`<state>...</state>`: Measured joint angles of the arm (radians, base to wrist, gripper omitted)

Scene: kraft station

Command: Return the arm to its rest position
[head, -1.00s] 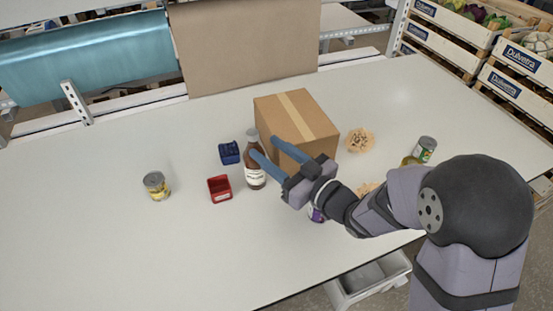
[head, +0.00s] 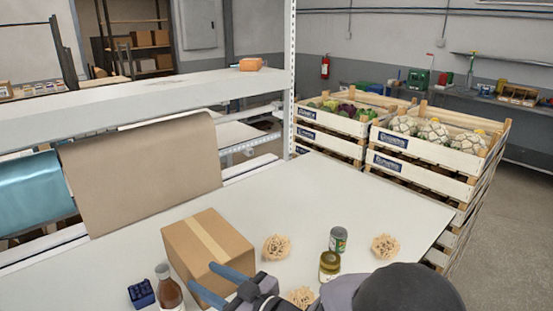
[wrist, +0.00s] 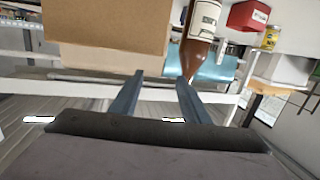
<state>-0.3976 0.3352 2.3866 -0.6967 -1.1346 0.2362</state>
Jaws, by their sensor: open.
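My gripper (head: 222,283) is at the bottom of the head view, open, with two blue-grey fingers set apart and nothing between them. In the wrist view the open fingers (wrist: 158,88) point toward the box and the bottle. A closed cardboard box (head: 207,247) with a tape strip stands on the table just beyond the fingers. A brown bottle (head: 168,290) with a white label stands upright to the left of the fingers. I cannot tell whether a finger touches the box. The rest of my arm is partly cut off by the lower edge.
A blue bin (head: 141,294) sits left of the bottle. A green can (head: 338,239), a jar (head: 329,266) and several tan nest-like bundles, one here (head: 277,247), stand right of the box. Vegetable crates (head: 430,150) are stacked beyond the table. The red bin (wrist: 247,15) shows in the wrist view.

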